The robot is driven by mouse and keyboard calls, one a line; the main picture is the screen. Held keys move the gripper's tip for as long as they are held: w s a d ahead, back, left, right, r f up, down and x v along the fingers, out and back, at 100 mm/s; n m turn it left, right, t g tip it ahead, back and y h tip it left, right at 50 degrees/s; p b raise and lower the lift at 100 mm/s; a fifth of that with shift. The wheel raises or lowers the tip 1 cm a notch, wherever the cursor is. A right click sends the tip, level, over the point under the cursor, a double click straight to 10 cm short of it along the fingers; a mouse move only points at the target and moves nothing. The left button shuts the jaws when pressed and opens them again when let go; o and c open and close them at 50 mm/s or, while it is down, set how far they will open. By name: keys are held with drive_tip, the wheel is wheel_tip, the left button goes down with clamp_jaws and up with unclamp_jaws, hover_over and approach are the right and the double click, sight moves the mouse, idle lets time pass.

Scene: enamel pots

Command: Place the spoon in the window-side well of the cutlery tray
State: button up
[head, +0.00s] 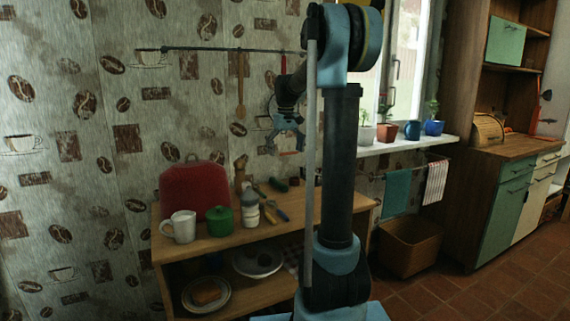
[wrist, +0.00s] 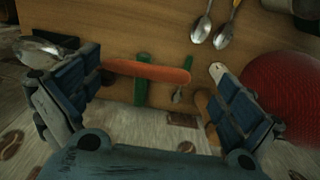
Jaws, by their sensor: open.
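Two spoons show in the wrist view at the top: a metal spoon (wrist: 202,27) and, just right of it, a spoon with a yellow handle (wrist: 224,36). Both lie on the wooden table top, bowls toward my gripper (wrist: 160,78). My gripper is open, its fingers wide apart, and the spoons lie beyond them. A long orange-red thing (wrist: 148,71) shows between the fingers; I cannot tell whether it touches the left one. In the head view my gripper (head: 287,138) is high above the table (head: 210,246). I cannot make out the cutlery tray in either view.
A window sill (head: 400,143) with potted plants is at the right. A green thing (wrist: 141,84) lies near the table edge.

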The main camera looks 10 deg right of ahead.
wheel_tip(320, 180, up, 7)
drive_tip(key=shift+f, duration=0.2)
drive_tip(key=c, duration=1.2)
drive_tip(key=shift+c, duration=0.2)
drive_tip(key=shift+s, duration=0.15)
